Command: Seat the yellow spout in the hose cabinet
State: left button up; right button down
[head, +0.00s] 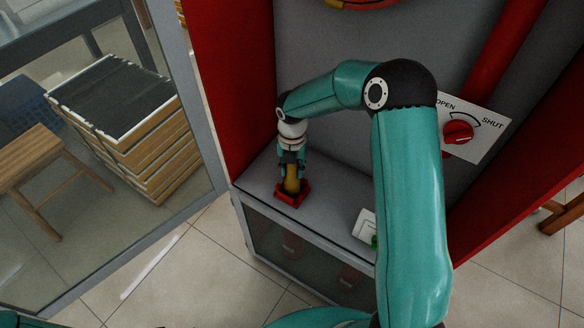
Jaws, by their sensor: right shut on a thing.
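The yellow spout (292,180) stands roughly upright at the red square holder (291,197) on the grey shelf of the hose cabinet. Its lower end is at the holder's opening; how deep it sits I cannot tell. My right gripper (291,170) points down from above and is shut on the upper part of the spout, hiding its top. The hose cabinet (230,85) has red walls and a grey back. My left gripper is not in view.
A white item with a green part (364,226) lies on the shelf, partly behind my right arm. A red valve knob (458,132) sits on an OPEN/SHUT plate at the back. A glass door (110,215) stands open at the left, with stacked trays (125,120) and a wooden stool (35,158) behind it.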

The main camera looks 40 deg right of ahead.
jog(key=c, duration=0.7)
grip_release()
jog(key=shift+r+p, duration=2.9)
jog(key=shift+r, duration=0.65)
